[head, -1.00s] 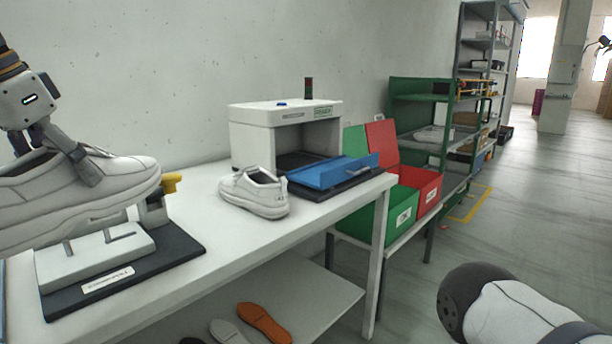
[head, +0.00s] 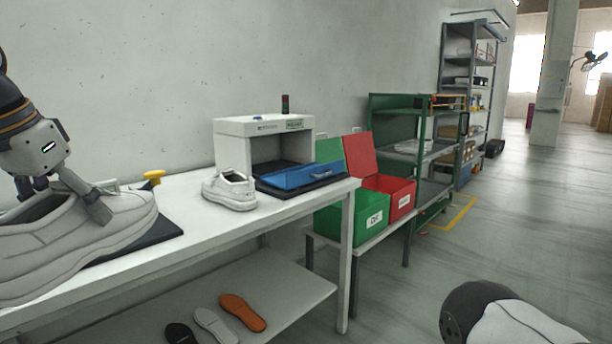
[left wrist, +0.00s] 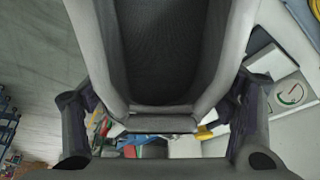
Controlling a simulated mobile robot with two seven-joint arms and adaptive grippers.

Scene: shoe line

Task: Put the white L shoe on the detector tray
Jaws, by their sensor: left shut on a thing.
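My left gripper (head: 68,198) is shut on a white shoe (head: 125,222) at the far left of the head view, holding it in front of the table. In the left wrist view, the held shoe (left wrist: 110,70) fills the middle between the two fingers, its dark opening facing the camera. A second white shoe (head: 230,190) stands on the table, left of the blue detector tray (head: 290,178). The tray is empty and lies in front of the white detector box (head: 235,152). I cannot read an L on either shoe. My right gripper is not in view.
The white table (head: 190,219) has a dark-based fixture (head: 153,234) partly hidden behind the held shoe. Green (head: 350,226) and red (head: 401,201) bins stand right of the table. Insoles (head: 243,312) lie on the lower shelf. Open floor (head: 520,210) is at right.

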